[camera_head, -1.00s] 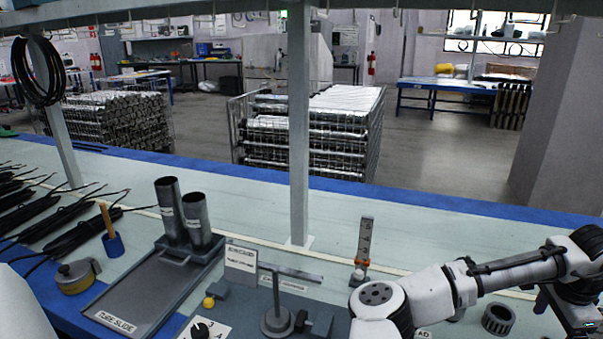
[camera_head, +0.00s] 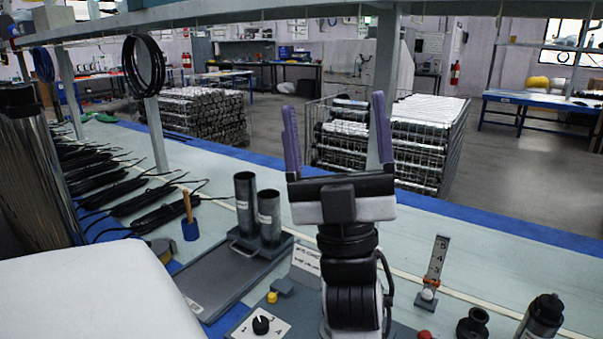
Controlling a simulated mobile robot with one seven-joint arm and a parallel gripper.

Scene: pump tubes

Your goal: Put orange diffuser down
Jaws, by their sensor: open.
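My gripper (camera_head: 335,105) is raised in the middle of the view, with its two purple fingers wide apart and pointing up. Nothing shows between the fingers. A small orange piece (camera_head: 430,283) sits low on an upright grey numbered stand (camera_head: 437,258) on the bench, to the right of and below my gripper. It is well apart from the fingers. I cannot tell for sure whether it is the orange diffuser. No other orange part clearly shows on the bench.
A grey tray (camera_head: 215,277) with two upright dark tubes (camera_head: 257,205) stands left of my arm. A dial plate (camera_head: 258,325) and a yellow knob (camera_head: 272,297) lie near the front. A dark bottle-like part (camera_head: 543,315) stands at right. A post (camera_head: 385,60) rises behind my gripper.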

